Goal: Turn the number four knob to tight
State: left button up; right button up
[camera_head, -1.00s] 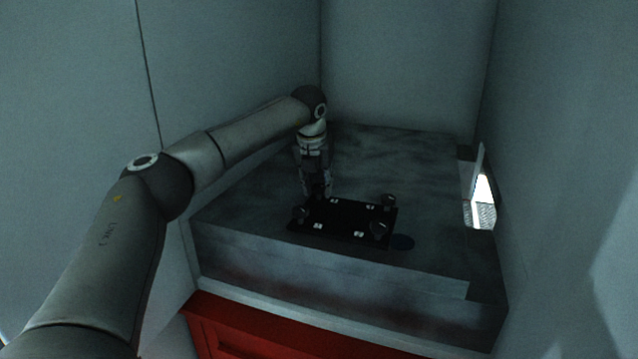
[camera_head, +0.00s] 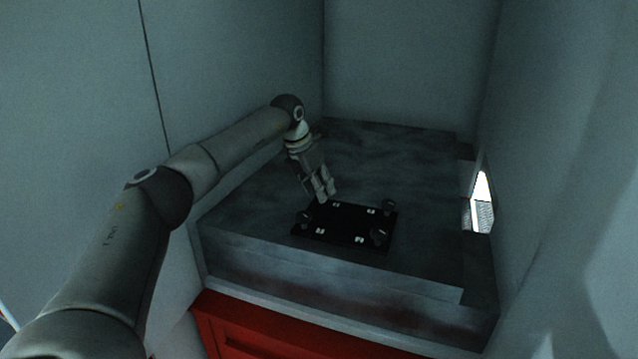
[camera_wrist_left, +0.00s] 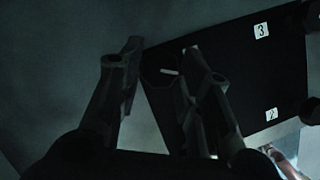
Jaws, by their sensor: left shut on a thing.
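A black plate (camera_head: 345,222) with knobs near its corners and small white labels lies on the grey block. My left gripper (camera_head: 327,194) is over its back left corner, angled down. In the left wrist view its two fingers (camera_wrist_left: 165,95) stand on either side of a dark knob with a white mark (camera_wrist_left: 168,72) at a plate corner, and the gripper is shut on it. The labels 3 (camera_wrist_left: 261,30) and 2 (camera_wrist_left: 271,114) are readable there; the held knob's number is not. Other knobs show at front left (camera_head: 304,218), front right (camera_head: 379,237) and back right (camera_head: 389,206). My right gripper is not in view.
The grey block (camera_head: 420,185) is bare around the plate. Pale walls (camera_head: 410,60) close in the left, back and right. A bright opening (camera_head: 482,205) is in the right wall. A red front (camera_head: 260,330) is below the block.

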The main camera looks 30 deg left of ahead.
pick_arm(q)
jog(key=shift+r, duration=0.1)
dwell(0.3)
jog(key=o, duration=1)
jog(key=v, duration=1.2)
jog(key=shift+a, duration=0.15)
